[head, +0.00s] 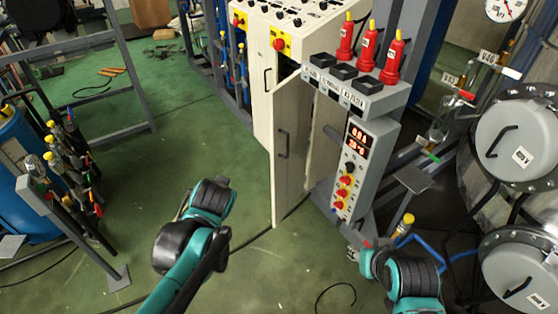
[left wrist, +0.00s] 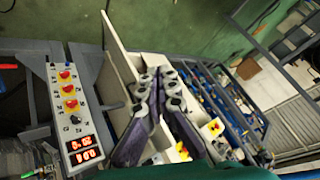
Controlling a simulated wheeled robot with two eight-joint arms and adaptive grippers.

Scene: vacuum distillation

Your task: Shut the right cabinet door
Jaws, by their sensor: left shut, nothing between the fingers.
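The cream cabinet (head: 262,95) stands at the upper middle of the head view. Its right door (head: 289,170) stands open, swung out into the room, with a dark vertical handle (head: 283,143) on its face. The left door, with its own handle, looks closed. My left gripper (head: 186,207) is left of the open door and apart from it; its fingers are mostly hidden by the wrist there. In the left wrist view its fingers (left wrist: 159,76) are shut and empty, with the open door's cream panel (left wrist: 116,43) beyond them. My right gripper (head: 353,256) is low right, its fingers too small to judge.
A grey control box (head: 364,165) with red displays stands just right of the open door, below red-capped fittings (head: 393,58). Round metal vessels (head: 517,135) fill the right side. A valve rack (head: 70,180) stands at left. The green floor (head: 190,120) between is mostly clear.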

